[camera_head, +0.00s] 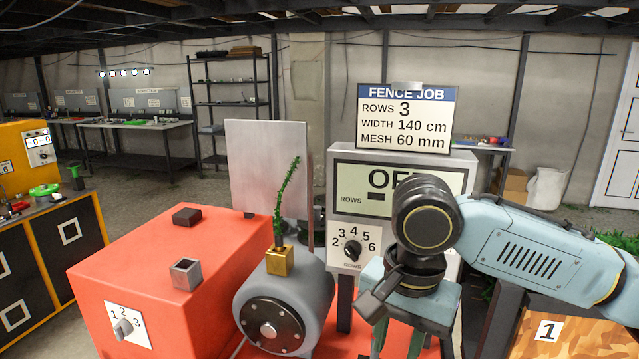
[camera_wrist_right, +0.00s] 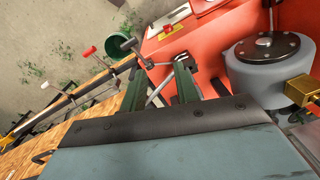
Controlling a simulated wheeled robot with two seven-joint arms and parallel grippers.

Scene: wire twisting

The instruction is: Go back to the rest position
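My right arm comes in from the right in the head view. Its gripper (camera_head: 400,338) points down in front of the display panel, right of the grey motor. In the right wrist view the two green fingers of the right gripper (camera_wrist_right: 160,76) stand apart. I see nothing clearly held between them; thin metal rods show behind the gap. My left arm and gripper are in no view.
The red machine (camera_head: 150,268) carries a 1-2-3 knob (camera_head: 123,328). The control panel (camera_head: 345,205) reads "OF", partly hidden by my arm. A wooden board (camera_head: 575,338) lies at lower right.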

